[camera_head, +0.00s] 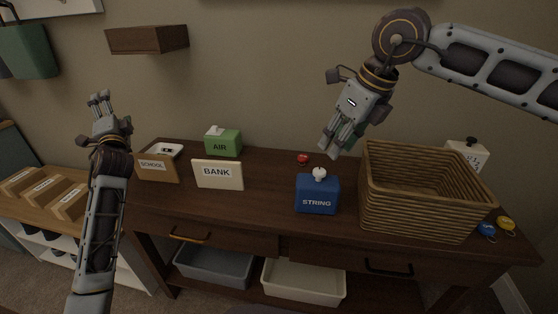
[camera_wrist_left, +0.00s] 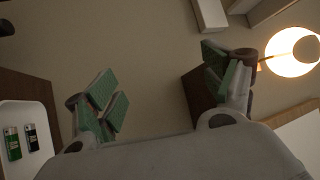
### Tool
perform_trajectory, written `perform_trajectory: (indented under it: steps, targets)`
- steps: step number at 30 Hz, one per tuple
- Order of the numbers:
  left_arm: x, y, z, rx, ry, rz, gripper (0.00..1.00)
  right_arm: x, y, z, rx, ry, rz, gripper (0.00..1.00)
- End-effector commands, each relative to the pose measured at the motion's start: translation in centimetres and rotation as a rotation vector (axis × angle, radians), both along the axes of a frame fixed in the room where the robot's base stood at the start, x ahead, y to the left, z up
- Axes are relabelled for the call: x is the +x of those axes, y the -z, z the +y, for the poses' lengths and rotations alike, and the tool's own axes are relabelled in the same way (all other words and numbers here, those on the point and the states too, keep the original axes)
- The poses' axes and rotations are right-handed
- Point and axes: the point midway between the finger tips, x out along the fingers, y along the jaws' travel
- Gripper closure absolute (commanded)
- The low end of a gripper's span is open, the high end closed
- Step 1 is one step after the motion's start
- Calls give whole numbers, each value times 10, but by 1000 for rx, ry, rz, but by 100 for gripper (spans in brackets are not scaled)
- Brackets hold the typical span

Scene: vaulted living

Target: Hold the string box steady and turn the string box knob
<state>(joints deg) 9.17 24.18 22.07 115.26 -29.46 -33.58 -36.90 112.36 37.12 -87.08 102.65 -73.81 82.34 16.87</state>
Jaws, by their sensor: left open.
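The blue string box (camera_head: 317,201), labelled STRING, stands on the dark wooden desk (camera_head: 262,210), right of its middle. Its round white knob (camera_head: 319,173) sits on top. My right gripper (camera_head: 331,152) points down above and slightly right of the knob, apart from it in the picture; whether its fingers are open is unclear. My left gripper (camera_head: 100,97) is raised at the far left with its fingers up, far from the box. In the left wrist view its green-padded fingers (camera_wrist_left: 160,75) are wide apart with nothing between them. The string box is not in that view.
A large wicker basket (camera_head: 416,215) stands close right of the string box. A BANK box (camera_head: 217,175), a SCHOOL box (camera_head: 158,168) and a green AIR box (camera_head: 224,145) stand left. A small red object (camera_head: 303,159) lies behind. Desk between BANK and STRING is clear.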

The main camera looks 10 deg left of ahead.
Motion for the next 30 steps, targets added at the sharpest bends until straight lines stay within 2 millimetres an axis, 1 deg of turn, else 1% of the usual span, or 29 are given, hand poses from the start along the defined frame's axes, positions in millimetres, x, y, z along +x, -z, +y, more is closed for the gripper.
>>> perform_trajectory:
  steps: [1,5,6,11,12,14,15,17,18,22,24,26,30]
  targets:
    - [8,-10,-14,43,30,-9,17,0,0,0,0,0,0,64]
    - [27,-33,-51,160,104,-27,17,0,0,0,0,0,0,64]
    - [32,-39,-63,196,127,-33,17,0,0,0,0,0,0,64]
    - [49,-61,-113,343,218,-59,17,0,0,0,0,0,0,64]
    - [52,-66,-126,381,242,-67,17,0,0,0,0,0,0,64]
    - [57,-73,-146,439,275,-79,17,0,0,0,0,0,0,64]
    - [59,-77,-159,477,299,-86,17,0,0,0,0,0,0,64]
    - [63,-82,-180,536,333,-99,17,0,0,0,0,0,0,64]
    - [65,-86,-194,576,356,-108,17,0,0,0,0,0,0,64]
    - [68,-92,-238,704,429,-136,17,0,0,0,0,0,0,64]
    - [69,-94,-262,771,469,-154,17,0,0,0,0,0,0,64]
    - [68,-95,-282,830,501,-168,17,0,0,0,0,0,0,64]
    - [65,-92,-328,966,579,-204,17,0,0,0,0,0,0,64]
